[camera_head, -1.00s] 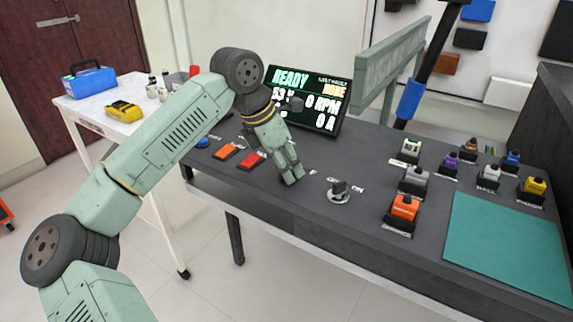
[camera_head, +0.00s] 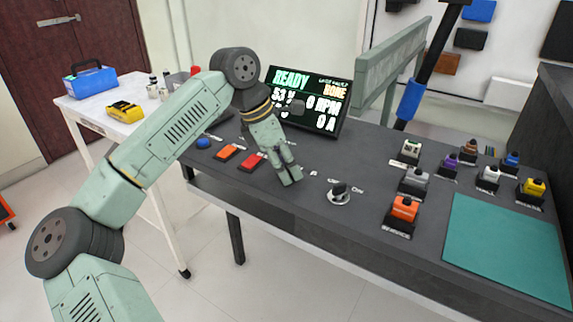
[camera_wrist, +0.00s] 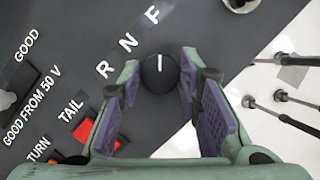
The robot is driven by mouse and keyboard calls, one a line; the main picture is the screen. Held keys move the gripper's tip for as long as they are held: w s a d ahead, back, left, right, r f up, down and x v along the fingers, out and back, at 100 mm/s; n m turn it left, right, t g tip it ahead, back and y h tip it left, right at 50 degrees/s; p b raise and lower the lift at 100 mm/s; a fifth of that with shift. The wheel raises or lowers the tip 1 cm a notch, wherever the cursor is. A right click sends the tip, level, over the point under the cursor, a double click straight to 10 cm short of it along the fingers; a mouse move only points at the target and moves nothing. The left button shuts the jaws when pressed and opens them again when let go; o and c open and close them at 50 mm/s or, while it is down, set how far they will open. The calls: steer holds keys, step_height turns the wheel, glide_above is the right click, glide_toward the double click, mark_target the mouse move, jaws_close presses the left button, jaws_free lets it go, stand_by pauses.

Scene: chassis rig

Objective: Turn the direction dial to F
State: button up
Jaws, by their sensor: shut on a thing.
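The direction dial (camera_wrist: 159,76) is a round black knob with a white pointer line, set in the dark bench top. In the wrist view the letters R, N and F run up and to the right beside it. The pointer line points nearly straight up in the picture, closest to the F (camera_wrist: 152,14). My gripper (camera_wrist: 158,84) has its purple-padded fingers on either side of the dial, shut on it. In the head view my gripper (camera_head: 290,178) reaches down to the bench top and hides the dial.
A second knob (camera_head: 340,193) stands to the right of my gripper. Orange (camera_head: 229,152) and red (camera_head: 252,161) buttons lie to the left. A display reading READY (camera_head: 307,98) stands behind. Several coloured blocks and a teal mat (camera_head: 510,245) are at the right.

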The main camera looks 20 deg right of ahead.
steer(key=o, duration=1.1)
steer(key=shift+o, duration=0.2)
steer(key=shift+r, duration=0.1)
steer(key=v, duration=1.1)
steer(key=shift+a+r, duration=0.2)
steer(key=shift+r, duration=0.15)
